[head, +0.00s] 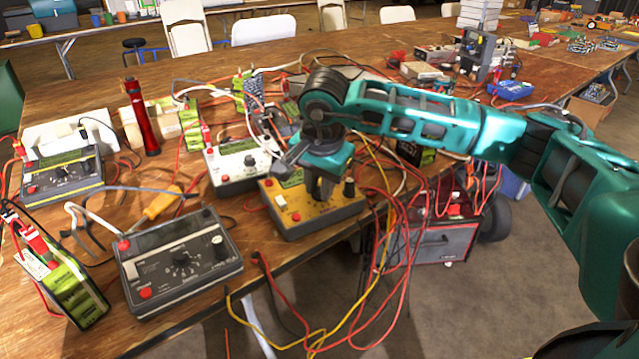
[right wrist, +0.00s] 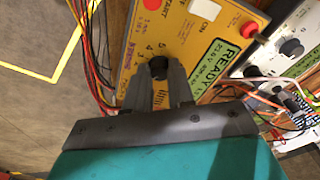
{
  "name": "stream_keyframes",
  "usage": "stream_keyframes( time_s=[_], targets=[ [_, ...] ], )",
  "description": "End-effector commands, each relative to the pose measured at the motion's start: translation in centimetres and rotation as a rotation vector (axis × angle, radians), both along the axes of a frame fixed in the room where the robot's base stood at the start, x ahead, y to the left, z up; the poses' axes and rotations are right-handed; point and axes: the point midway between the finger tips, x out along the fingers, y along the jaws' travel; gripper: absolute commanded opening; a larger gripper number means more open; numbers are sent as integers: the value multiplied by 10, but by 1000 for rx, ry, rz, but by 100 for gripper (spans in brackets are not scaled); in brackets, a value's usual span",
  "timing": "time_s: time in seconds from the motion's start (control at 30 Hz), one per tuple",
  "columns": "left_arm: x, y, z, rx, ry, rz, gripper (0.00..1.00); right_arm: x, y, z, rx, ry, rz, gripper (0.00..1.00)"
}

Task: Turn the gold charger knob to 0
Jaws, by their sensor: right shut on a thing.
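The gold charger (head: 290,215) sits near the table's front edge in the head view, with red and yellow wires at its right. In the right wrist view the gold charger (right wrist: 195,45) shows a green READY display (right wrist: 232,62), a START button and an ON switch. Its black knob (right wrist: 158,66) lies between the fingertips. My right gripper (head: 320,195) reaches down onto the charger from above; in the right wrist view its fingers (right wrist: 158,75) are shut on the knob. The knob's pointer and setting are hidden. My left gripper is not in view.
A dark grey charger (head: 180,265) stands left of the gold one, and a white-faced charger (head: 240,162) behind it. A green battery pack (head: 62,275) stands at the front left. A red flashlight (head: 140,118) stands upright farther back. Loose wires cross the table and hang over its edge.

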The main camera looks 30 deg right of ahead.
Motion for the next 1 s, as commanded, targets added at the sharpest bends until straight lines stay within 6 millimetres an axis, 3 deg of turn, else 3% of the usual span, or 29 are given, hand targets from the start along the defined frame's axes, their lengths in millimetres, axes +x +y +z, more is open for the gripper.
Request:
stream_keyframes(
  time_s=[0.4, 1.0],
  targets=[
    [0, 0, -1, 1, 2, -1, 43, -1, 1, 1, -46, 2, 266, 0],
    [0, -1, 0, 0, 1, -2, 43, -1, 0, 0, -60, 3, 341, 0]
  ],
)
